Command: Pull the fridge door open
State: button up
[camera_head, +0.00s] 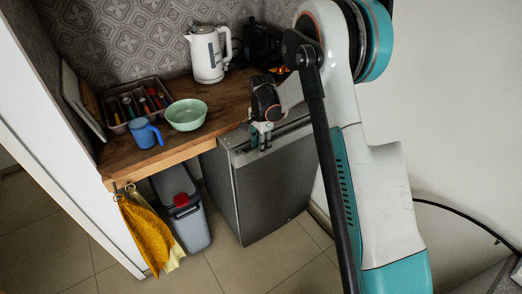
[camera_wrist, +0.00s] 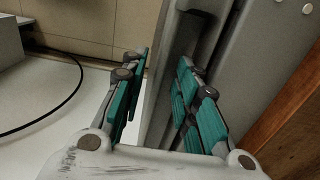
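The fridge (camera_head: 275,190) is a dark grey unit under the right end of the wooden counter. My gripper (camera_head: 261,141) points down at the top edge of its door. In the wrist view my gripper (camera_wrist: 161,62) has its two teal-padded fingers spread apart. The grey door edge (camera_wrist: 158,100) lies between them, with the left finger on the outer side. The right finger is over a dark recess behind that edge. I cannot tell whether either finger touches the door.
On the wooden counter (camera_head: 150,155) stand a white kettle (camera_head: 208,55), a green bowl (camera_head: 186,114), a blue mug (camera_head: 145,133) and a utensil tray (camera_head: 112,117). A grey bin (camera_head: 190,225) stands left of the fridge, near a hanging yellow cloth (camera_head: 148,235). The tiled floor in front is clear.

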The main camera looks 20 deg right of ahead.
jog(key=shift+f, duration=0.85)
jog(key=shift+c, duration=0.3)
grip_shut()
jog(key=shift+s+d, duration=0.1)
